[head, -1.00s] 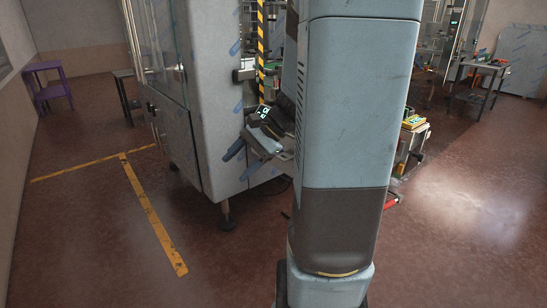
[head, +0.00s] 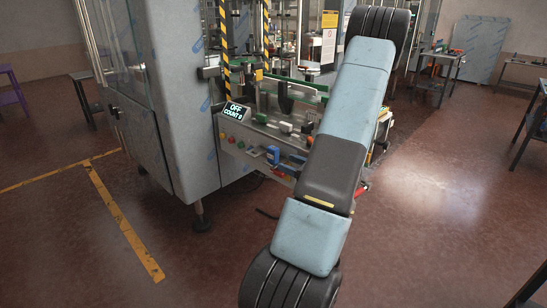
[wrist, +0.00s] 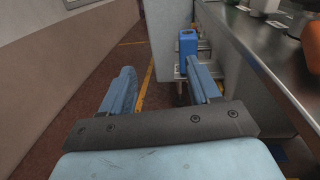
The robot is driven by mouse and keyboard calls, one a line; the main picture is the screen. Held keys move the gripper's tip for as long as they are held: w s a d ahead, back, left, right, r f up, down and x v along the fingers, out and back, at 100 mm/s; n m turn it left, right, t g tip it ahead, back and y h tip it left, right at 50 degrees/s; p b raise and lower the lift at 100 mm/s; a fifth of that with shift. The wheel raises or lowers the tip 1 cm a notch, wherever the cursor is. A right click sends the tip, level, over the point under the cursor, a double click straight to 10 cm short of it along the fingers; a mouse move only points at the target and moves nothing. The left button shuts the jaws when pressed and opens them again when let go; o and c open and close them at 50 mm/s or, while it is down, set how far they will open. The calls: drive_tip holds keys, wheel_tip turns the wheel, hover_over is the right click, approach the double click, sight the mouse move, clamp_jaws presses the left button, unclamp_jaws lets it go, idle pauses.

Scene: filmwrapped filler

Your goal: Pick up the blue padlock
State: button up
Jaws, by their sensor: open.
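A small upright blue block, which looks like the blue padlock (wrist: 188,48), shows in the wrist view just beyond the tip of my right finger. Its shackle cannot be made out. In the head view my arm hides most of the gripper.
The machine (head: 165,85) carries a small display (head: 236,112) reading OFF. In the wrist view a metal worktop (wrist: 245,45) runs close along the right, with an orange item (wrist: 312,45) on it. Open floor and a yellow floor line lie to the left.

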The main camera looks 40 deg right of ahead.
sight(277, 155)
drive_tip(key=shift+m+t+h, duration=0.3)
drive_tip(key=shift+m+h, duration=0.6)
drive_tip(key=w, duration=0.2)
drive_tip(key=w+d+f, duration=0.1)
drive_tip(key=w, duration=0.1)
drive_tip(key=w+d+f, duration=0.1)
drive_tip(key=w, duration=0.2)
drive_tip(key=shift+w+d, duration=0.2)
drive_tip(key=shift+w, duration=2.4)
drive_tip(key=c, duration=1.1)
drive_tip(key=shift+c, duration=0.2)
drive_tip(key=shift+r, duration=0.15)
